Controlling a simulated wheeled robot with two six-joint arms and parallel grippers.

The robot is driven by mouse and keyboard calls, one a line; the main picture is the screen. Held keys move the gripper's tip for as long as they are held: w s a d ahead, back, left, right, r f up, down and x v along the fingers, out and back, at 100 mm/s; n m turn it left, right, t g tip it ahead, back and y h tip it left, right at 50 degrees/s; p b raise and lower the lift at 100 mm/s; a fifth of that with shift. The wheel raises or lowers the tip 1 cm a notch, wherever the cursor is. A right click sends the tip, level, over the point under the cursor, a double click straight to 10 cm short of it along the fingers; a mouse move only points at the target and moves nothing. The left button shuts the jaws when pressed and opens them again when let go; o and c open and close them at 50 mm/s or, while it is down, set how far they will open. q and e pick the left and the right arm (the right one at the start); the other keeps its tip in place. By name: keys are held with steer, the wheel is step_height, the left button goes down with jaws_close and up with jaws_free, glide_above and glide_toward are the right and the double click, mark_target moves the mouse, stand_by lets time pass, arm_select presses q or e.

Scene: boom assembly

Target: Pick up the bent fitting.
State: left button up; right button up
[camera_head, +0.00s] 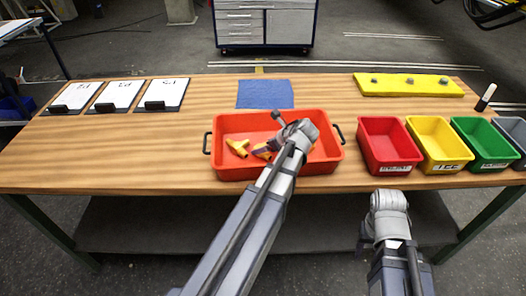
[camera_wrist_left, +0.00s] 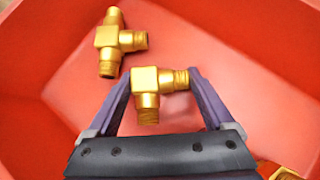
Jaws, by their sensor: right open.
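The bent fitting, a brass-coloured elbow with threaded ends, shows in the left wrist view (camera_wrist_left: 148,84) between the two fingers of my left gripper (camera_wrist_left: 160,76). The fingertips are close to both sides of it; whether they press on it cannot be told. In the head view, my left gripper (camera_head: 284,140) is down over the red-orange tray (camera_head: 230,172) and hides part of its contents. A brass tee fitting (camera_wrist_left: 117,42) lies in the tray, left of and beyond the elbow; the head view also shows a tee (camera_head: 237,148). My right gripper (camera_head: 378,240) is open, in front of the table.
Red (camera_head: 387,155), yellow (camera_head: 439,150) and green (camera_head: 485,146) bins stand to the right of the tray. A blue mat (camera_head: 265,94) and a yellow board (camera_head: 408,85) lie behind. Clipboards (camera_head: 118,96) lie at the left. The table's left front is clear.

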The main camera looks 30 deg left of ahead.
arm_select(q)
steer(key=c, duration=1)
step_height(320, 180, up, 10)
steer(key=p, duration=1)
